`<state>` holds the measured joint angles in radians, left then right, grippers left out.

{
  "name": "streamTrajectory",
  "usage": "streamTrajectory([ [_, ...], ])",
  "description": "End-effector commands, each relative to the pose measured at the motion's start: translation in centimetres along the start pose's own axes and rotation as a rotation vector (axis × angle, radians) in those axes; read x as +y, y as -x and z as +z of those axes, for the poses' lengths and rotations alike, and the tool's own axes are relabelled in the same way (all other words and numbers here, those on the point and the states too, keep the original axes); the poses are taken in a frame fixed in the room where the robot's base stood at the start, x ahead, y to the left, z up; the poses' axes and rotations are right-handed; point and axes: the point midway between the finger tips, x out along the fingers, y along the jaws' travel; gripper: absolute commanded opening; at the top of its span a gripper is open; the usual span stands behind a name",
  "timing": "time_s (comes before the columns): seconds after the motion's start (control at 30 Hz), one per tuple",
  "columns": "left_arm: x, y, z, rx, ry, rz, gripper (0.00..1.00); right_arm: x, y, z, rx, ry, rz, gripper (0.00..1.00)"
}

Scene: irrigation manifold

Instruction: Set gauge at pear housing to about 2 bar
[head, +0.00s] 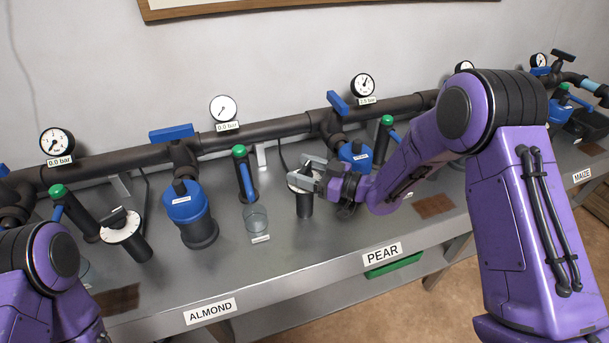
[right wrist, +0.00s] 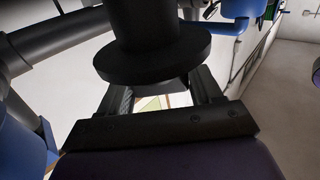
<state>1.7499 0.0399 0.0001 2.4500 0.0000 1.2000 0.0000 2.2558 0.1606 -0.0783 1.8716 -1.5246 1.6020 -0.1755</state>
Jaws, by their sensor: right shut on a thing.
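The pear housing is the blue-capped unit (head: 355,155) behind the PEAR label (head: 382,252), partly hidden by my right arm. The round white gauge (head: 362,85) above it has a tag (head: 366,100) that seems to read 2.5 bar, though the print is small. My right gripper (head: 312,174) is shut on the knob of a black post (head: 304,205) with a pale dial top, left of the pear housing. In the right wrist view a dark post with a wide disc (right wrist: 152,55) stands at the fingers (right wrist: 160,98). My left gripper is out of view.
A glass cup (head: 256,219) and a green-topped black post (head: 240,170) stand just left of the gripped knob. The almond housing (head: 186,205) and another dial (head: 123,227) are farther left. A dark pipe (head: 270,130) runs behind. The bench front between labels is clear.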

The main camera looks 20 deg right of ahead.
Motion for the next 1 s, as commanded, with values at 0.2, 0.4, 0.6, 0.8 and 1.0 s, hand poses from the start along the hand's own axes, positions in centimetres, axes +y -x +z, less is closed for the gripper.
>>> streamTrajectory([
  [0.2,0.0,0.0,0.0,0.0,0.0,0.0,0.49,0.1,0.0,-0.1,0.0,0.0,-0.006,0.34],
  [0.4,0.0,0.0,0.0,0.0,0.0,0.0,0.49,0.1,0.0,-0.1,0.0,0.0,-0.005,0.85],
  [0.6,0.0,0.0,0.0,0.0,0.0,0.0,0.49,0.1,0.0,-0.1,0.0,0.0,-0.005,0.85],
  [0.8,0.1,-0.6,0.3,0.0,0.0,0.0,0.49,0.1,2.3,0.1,0.0,-0.002,-0.001,0.85],
  [1.0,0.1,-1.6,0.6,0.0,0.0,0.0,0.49,0.2,7.1,0.1,0.003,0.0,0.0,0.85],
])
